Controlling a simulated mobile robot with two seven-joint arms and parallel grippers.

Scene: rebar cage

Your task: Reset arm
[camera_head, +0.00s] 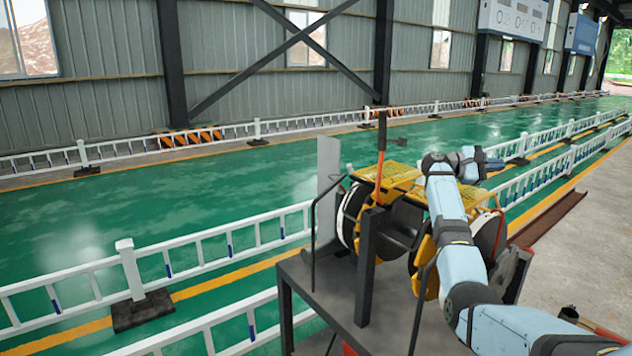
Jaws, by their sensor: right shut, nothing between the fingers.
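My right arm (462,260), light blue with dark joints, comes in from the lower right and rises over a dark stand. Its forearm bends to the right at the top. My right gripper (496,164) is at the arm's far end, small and dark, shut and empty. It appears above and behind the yellow-and-black reels in the picture. My left arm and gripper are not in view.
Yellow-topped black reels (390,178) stand on a dark metal table (335,308), close beside my right arm. An upright orange-and-black tool (380,150) stands there. White railings (215,240) border the green floor (200,200). Open floor lies beyond.

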